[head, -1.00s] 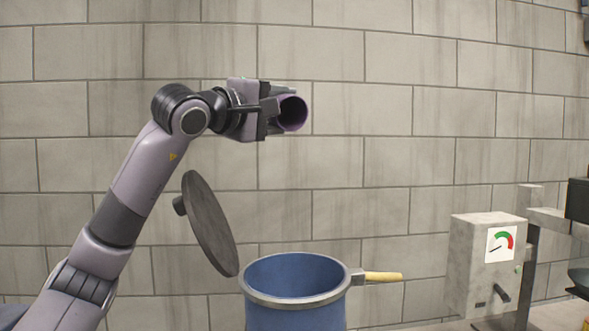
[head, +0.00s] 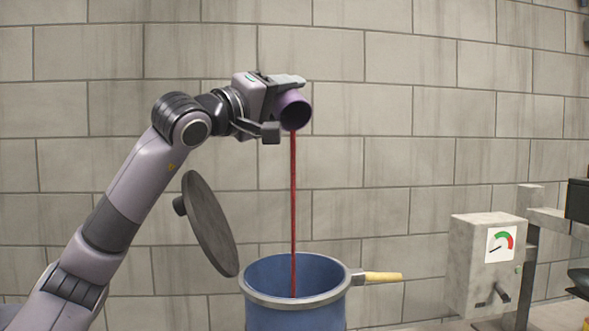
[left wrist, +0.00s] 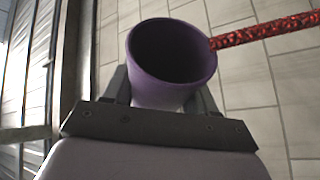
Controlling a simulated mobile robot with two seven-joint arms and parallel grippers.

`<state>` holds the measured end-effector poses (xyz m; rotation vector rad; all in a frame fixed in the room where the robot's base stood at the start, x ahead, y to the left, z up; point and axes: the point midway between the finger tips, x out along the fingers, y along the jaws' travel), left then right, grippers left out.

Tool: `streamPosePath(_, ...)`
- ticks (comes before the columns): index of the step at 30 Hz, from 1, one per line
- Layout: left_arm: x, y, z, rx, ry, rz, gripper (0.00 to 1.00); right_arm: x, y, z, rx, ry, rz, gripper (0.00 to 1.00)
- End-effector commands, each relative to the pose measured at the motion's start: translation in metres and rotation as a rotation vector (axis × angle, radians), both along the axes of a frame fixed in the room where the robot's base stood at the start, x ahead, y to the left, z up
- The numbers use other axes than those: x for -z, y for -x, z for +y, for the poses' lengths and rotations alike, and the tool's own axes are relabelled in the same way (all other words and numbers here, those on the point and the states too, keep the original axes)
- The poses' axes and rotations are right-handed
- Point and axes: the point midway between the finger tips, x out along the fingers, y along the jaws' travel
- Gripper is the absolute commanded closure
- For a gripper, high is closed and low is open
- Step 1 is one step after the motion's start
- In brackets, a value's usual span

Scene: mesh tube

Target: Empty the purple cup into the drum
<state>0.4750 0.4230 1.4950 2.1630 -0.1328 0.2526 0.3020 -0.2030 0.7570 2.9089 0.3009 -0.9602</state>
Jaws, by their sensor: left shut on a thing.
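My left gripper (head: 272,106) is shut on the purple cup (head: 292,112) and holds it high above the drum (head: 295,318). The cup is tipped with its mouth facing outward and down. A thin red stream (head: 293,200) runs from its lip straight down into the blue drum's open mouth. In the left wrist view the purple cup (left wrist: 172,85) sits between the fingers, its inside dark, with the red stream (left wrist: 265,31) leaving its rim. The drum's grey round lid (head: 208,225) stands swung open at the left. My right gripper is not in view.
A yellow handle (head: 383,277) sticks out from the drum's rim on the right. A grey box with a dial gauge (head: 486,262) and a small lever stands further right. A block wall (head: 400,130) fills the background.

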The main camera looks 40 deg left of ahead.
Motion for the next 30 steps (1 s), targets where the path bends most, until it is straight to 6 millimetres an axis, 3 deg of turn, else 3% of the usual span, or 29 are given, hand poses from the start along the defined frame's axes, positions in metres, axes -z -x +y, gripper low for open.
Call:
streamPosePath(9,-0.002,0.001,-0.004,0.000,-0.066,-0.021,0.75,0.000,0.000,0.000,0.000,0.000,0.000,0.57)
streamPosePath(16,0.008,-0.004,0.013,0.001,0.254,0.084,0.75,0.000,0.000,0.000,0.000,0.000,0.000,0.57)
streamPosePath(23,0.011,-0.005,0.016,0.000,0.308,0.102,0.75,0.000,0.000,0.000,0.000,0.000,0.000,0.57)
streamPosePath(30,0.019,-0.007,0.023,0.001,0.492,0.162,0.75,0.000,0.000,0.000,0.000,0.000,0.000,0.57)
